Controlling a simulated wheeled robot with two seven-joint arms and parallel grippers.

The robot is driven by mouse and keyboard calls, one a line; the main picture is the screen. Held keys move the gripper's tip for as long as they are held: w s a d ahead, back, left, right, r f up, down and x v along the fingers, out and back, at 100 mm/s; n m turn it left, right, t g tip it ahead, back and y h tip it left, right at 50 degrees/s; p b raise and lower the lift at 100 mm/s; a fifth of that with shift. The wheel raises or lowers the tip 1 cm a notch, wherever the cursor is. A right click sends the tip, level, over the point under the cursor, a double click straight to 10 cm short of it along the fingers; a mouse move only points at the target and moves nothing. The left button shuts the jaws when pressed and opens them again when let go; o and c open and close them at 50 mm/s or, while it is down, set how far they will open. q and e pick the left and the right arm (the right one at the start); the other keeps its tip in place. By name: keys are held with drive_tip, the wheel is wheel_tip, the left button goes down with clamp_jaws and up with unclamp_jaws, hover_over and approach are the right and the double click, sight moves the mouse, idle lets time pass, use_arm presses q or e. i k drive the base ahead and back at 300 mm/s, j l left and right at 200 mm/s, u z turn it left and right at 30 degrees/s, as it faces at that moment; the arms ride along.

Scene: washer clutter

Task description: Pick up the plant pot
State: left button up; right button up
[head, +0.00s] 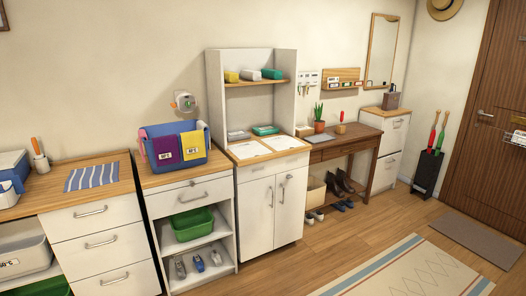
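A small terracotta plant pot (319,127) with an upright green plant (319,110) stands on the dark wooden console table (358,140), right of the white cabinet. It is upright and small in the head view. A small reddish item (341,128) stands to its right on the same table. Neither of my grippers shows in the head view, and nothing is touching the pot.
A white hutch cabinet (272,210) stands left of the table. Shoes (338,186) and a box (316,190) sit under the table. A blue basket with cloths (176,140) is further left.

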sight(319, 124)
drive_tip(key=i+z, duration=0.25)
drive_tip(key=i, duration=0.4)
drive_tip(key=i+z, duration=0.2)
drive_tip(key=i, duration=0.5)
drive_tip(key=i+j+z, duration=0.25)
drive_tip(key=i, duration=0.4)
drive_tip(key=i+l+u, duration=0.15)
drive_tip(key=i, duration=0.4)
drive_tip(key=i+l+u, duration=0.15)
drive_tip(key=i, duration=0.4)
drive_tip(key=i+l+u, duration=0.1)
drive_tip(key=i+l, duration=0.15)
drive_tip(key=i, duration=0.3)
drive_tip(key=i+l+u, duration=0.15)
drive_tip(key=i+l, duration=0.15)
drive_tip(key=i, duration=0.2)
